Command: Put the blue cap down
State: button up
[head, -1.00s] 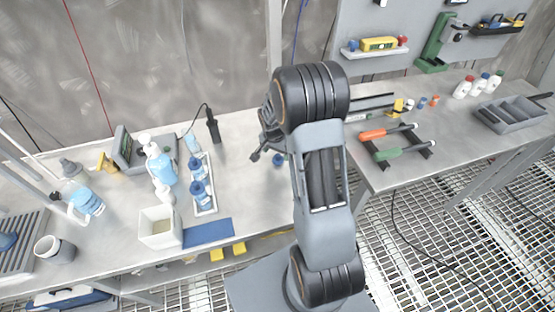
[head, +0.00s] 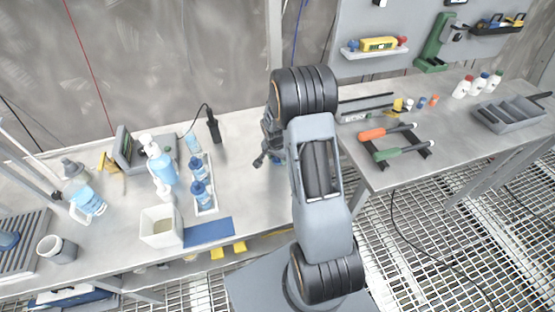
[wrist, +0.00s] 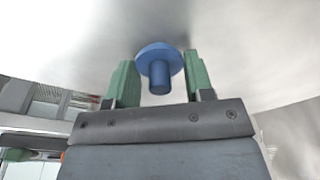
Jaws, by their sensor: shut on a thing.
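The blue cap (wrist: 157,66) is between the two green fingers of my gripper (wrist: 158,85) in the wrist view. It has a wide round flange and a narrower stem that points toward the gripper body. My gripper is shut on it. In the head view, my gripper (head: 264,161) is over the bench by the left side of my arm, and a bit of the blue cap (head: 277,160) shows beside it. My arm hides part of this area, and I cannot tell whether the cap touches the bench.
The steel bench (head: 250,195) is clear just left of my gripper. Further left are a white tray (head: 207,205) with blue-capped bottles, a spray bottle (head: 158,163), a white bin (head: 160,228) and a blue mat (head: 208,232). A tool rack (head: 395,148) stands right of my arm.

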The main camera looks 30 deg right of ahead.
jog(key=c, duration=0.4)
jog(key=shift+r, duration=0.15)
jog(key=shift+r, duration=0.5)
jog(key=s+a+r+b, duration=0.2)
jog(key=s+a+r, duration=0.1)
jog(key=s+r, duration=0.8)
jog(key=shift+s+a+r+b, duration=0.3)
jog(key=shift+s+r, duration=0.05)
jog(key=shift+s, duration=0.9)
jog(key=shift+s, duration=0.1)
